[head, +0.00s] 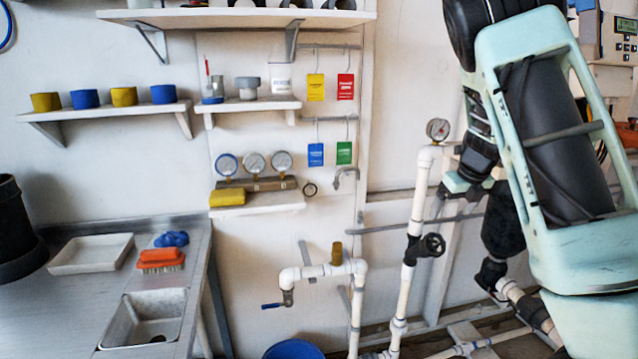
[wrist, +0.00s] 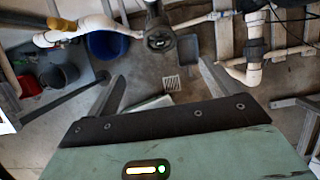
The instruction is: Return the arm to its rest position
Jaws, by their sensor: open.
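My arm (head: 560,130), mint green with dark joints, fills the right side of the head view in front of the white pipework. My gripper (wrist: 163,82) shows in the wrist view as two grey fingers spread wide beyond a dark bar. It is open, and nothing is held between the fingers. The floor and a drain grate (wrist: 172,84) show beyond the gap.
A riser with a black handwheel (head: 432,244) and gauge (head: 438,130) stands just left of my arm; the wheel also shows in the wrist view (wrist: 160,40). A lower pipe (head: 322,270) and blue bucket (head: 293,349) are further left. A sink bench (head: 75,290) stands at left.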

